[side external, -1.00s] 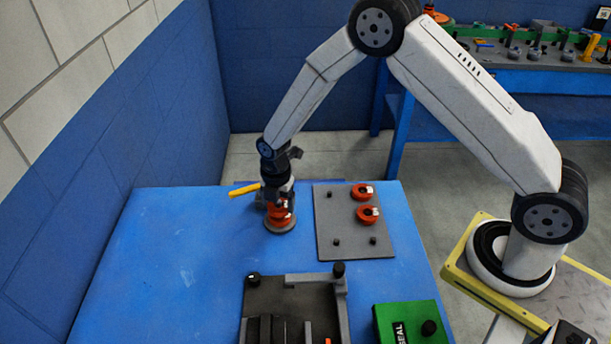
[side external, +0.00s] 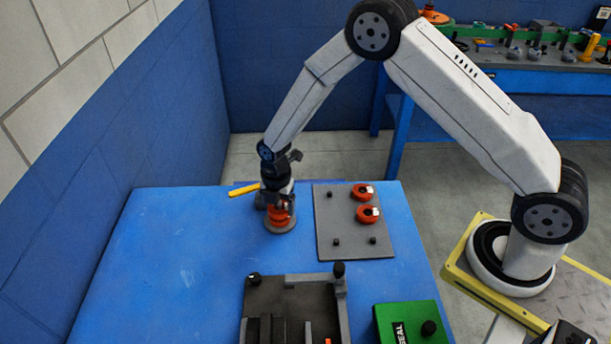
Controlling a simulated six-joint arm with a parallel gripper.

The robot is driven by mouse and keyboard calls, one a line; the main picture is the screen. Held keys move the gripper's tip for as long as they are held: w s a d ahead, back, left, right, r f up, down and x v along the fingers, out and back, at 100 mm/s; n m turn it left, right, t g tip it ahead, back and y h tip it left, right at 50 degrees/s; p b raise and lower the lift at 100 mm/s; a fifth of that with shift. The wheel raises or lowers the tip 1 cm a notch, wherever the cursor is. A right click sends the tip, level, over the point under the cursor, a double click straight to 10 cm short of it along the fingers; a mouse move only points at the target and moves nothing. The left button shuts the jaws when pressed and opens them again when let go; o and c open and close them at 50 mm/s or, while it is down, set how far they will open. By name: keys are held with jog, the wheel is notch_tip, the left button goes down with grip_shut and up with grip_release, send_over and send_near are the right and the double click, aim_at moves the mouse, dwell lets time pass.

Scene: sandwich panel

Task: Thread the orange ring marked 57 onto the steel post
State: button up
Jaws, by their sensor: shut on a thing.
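My gripper (side external: 278,203) points straight down over a round grey base (side external: 279,227) on the blue table. It is shut on an orange ring (side external: 279,216), which sits low, just above or at the base. The steel post is hidden behind the fingers and the ring. The number on the held ring cannot be read. Two other orange rings, an upper one (side external: 362,191) and a lower one (side external: 367,215), each with a small white tag, sit on the grey peg board to the right.
The grey peg board (side external: 350,255) has two bare dark pegs near its front. A yellow handle (side external: 245,190) sticks out left, behind my gripper. A dark fixture (side external: 290,297) and a green box (side external: 408,318) stand in front. The table's left side is clear.

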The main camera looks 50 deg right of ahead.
jog(key=shift+f, duration=0.35)
dwell(0.5)
jog(key=o, duration=1.1)
jog(key=shift+c, duration=0.2)
jog(key=shift+r, duration=0.1)
jog(key=shift+r, duration=5.15)
